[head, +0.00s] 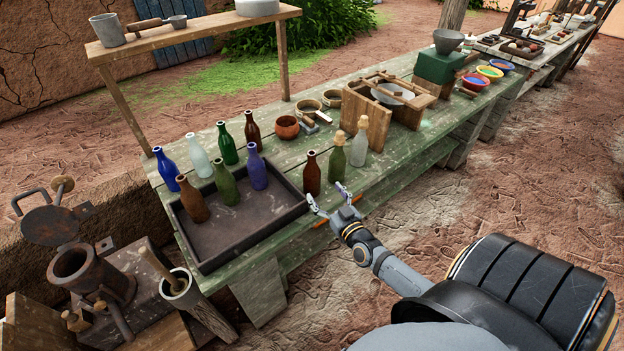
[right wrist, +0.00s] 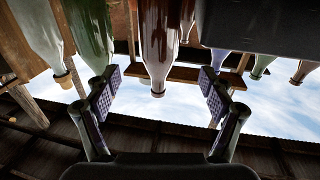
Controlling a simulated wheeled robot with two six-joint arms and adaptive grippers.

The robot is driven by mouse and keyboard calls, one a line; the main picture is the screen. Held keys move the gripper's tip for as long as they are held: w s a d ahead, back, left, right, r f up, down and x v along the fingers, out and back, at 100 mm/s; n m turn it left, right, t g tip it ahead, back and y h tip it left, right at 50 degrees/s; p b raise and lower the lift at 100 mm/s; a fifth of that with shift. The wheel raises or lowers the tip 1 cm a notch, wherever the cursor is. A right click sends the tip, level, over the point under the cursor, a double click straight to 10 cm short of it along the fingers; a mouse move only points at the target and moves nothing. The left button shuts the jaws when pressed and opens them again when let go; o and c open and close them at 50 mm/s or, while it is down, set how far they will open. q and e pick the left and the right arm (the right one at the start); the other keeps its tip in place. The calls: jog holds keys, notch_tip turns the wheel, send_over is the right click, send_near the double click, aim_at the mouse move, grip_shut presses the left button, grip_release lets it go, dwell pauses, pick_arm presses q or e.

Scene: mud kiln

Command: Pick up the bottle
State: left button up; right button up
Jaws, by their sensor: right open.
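Several bottles stand on the green table. A brown bottle (head: 311,175) stands upright just right of the dark tray, close to the front edge. A green corked bottle (head: 337,160) and a clear corked bottle (head: 359,146) stand to its right. My right gripper (head: 328,197) is open and empty at the table's front edge, its fingers towards the brown bottle. In the right wrist view, which is upside down, the brown bottle (right wrist: 158,45) shows centred between the spread fingers, and the green bottle (right wrist: 92,35) is close to the left finger. My left gripper is out of view.
Small bowls (head: 287,127) and a wooden wheel frame (head: 362,108) are further back. A metal pot (head: 90,270) stands at lower left. The table's front strip at right is clear.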

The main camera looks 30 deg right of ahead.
aim_at(316, 181)
jog(key=w, duration=0.4)
jog(key=shift+w+d+f, duration=0.1)
jog(key=shift+d, duration=0.1)
jog(key=w, duration=0.1)
jog(key=w+b, duration=0.1)
jog(key=w, duration=0.1)
jog(key=w+b, duration=0.1)
jog(key=w, duration=0.1)
jog(key=shift+d+f, duration=0.25)
jog(key=shift+d, duration=0.15)
jog(key=shift+s+r, duration=0.1)
jog(key=shift+r, duration=0.05)
jog(key=shift+c, duration=0.4)
jog(key=c, duration=1.2)
jog(key=shift+c, duration=0.6)
